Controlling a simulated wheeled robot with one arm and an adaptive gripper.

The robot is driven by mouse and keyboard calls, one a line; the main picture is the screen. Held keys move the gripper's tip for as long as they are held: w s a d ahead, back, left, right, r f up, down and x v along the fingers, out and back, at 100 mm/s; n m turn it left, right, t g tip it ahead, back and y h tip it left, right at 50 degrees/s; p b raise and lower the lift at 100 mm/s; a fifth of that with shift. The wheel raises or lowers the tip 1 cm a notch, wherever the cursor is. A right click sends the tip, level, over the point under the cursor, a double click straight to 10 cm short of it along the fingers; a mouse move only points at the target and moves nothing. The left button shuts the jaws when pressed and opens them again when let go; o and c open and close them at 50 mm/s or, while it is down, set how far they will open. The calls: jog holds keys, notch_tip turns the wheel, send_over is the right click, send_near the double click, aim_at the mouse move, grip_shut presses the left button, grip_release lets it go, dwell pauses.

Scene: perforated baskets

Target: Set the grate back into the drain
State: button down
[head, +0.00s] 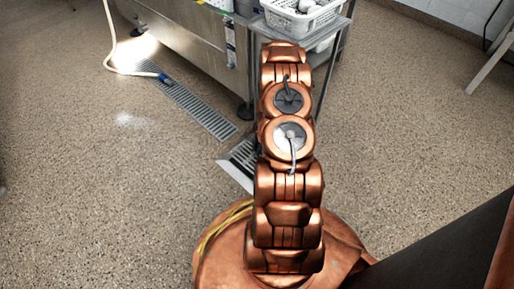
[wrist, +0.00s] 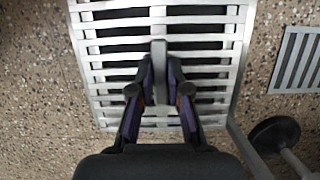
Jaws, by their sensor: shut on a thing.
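The grate (wrist: 105,60) is a light metal panel with rows of slots, filling the upper middle of the wrist view. My gripper (wrist: 160,78) is shut on its raised middle bar, with a finger on each side. In the head view, a slotted metal piece (head: 244,152) and a plain metal edge (head: 230,172), seemingly the drain's frame, show on the floor left of my arm. My arm hides the rest of them and my gripper there. I cannot tell whether the grate sits in the drain or above it.
A long narrow floor grating (head: 197,107) runs along the steel counter (head: 195,42); its end shows in the wrist view (wrist: 298,60). A steel table (head: 335,32) with a white perforated basket (head: 300,18) stands behind my arm. A hose (head: 112,40) lies at upper left. The left floor is clear.

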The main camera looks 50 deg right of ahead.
jog(key=shift+f+b, duration=1.3)
jog(key=shift+f, duration=1.1)
jog(key=shift+f, duration=0.55)
jog(key=c, duration=1.1)
grip_release()
jog(key=shift+o, duration=0.2)
jog(key=shift+r, duration=0.1)
jog(key=shift+r, duration=4.85)
